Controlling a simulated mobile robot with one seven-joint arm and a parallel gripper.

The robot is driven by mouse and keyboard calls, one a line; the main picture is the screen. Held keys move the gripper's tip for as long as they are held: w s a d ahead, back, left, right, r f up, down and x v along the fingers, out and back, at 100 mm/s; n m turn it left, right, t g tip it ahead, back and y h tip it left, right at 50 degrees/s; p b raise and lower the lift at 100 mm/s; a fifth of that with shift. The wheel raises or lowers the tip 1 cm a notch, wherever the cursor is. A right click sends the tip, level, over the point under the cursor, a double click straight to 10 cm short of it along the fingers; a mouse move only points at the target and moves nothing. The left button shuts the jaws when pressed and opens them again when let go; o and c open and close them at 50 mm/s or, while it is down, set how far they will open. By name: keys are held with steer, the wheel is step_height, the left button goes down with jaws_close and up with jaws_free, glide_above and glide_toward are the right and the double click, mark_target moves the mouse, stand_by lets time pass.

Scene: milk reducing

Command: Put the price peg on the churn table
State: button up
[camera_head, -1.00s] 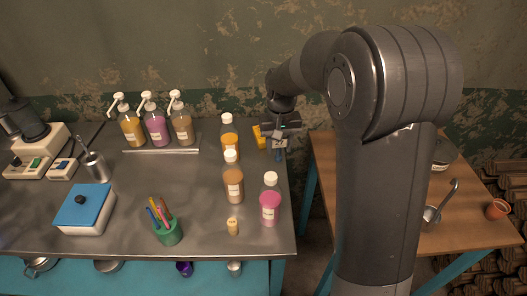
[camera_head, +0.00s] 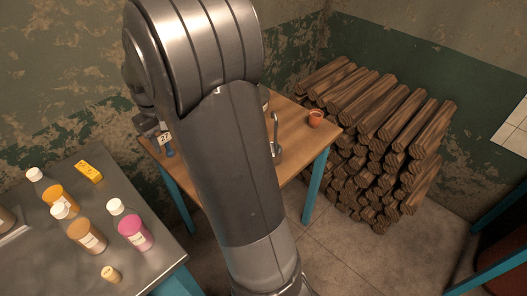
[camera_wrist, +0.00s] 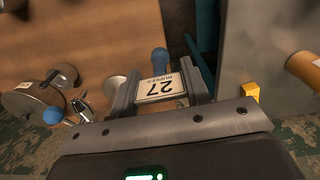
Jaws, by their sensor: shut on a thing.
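The price peg (camera_head: 165,139) is a small white card marked 27 with a blue part below it. It also shows in the wrist view (camera_wrist: 160,88), with the card between the two fingers and the blue end sticking out beyond them. My gripper (camera_wrist: 160,76) is shut on the price peg. In the head view my gripper (camera_head: 152,128) is near the left edge of the wooden table (camera_head: 297,122), which I take as the churn table. The wooden top also shows in the wrist view (camera_wrist: 90,30). My arm hides much of this table in the head view.
A metal vessel (camera_wrist: 30,105) shows in the wrist view. The steel table (camera_head: 50,260) at left holds bottles and a yellow block (camera_head: 89,171). Stacked logs (camera_head: 380,130) stand at right.

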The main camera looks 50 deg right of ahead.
steer(key=s+d+f, duration=0.2)
steer(key=s+d, duration=0.4)
steer(key=d, duration=0.4)
steer(key=s+d+f, duration=0.1)
steer(key=s+d, duration=0.6)
steer(key=d, duration=0.4)
steer(key=shift+m, duration=0.4)
steer(key=shift+w+a+f, duration=1.1)
steer(key=shift+w+f, duration=0.45)
steer(key=shift+f, duration=0.35)
steer(key=shift+w+a+f, duration=1.15)
steer(key=shift+w+f, duration=0.45)
steer(key=shift+f, duration=0.3)
steer(key=shift+w+a+f, duration=1.1)
steer(key=shift+w+f, duration=0.45)
steer(key=shift+f, duration=0.35)
steer(key=shift+f, duration=0.15)
steer(key=o, duration=1)
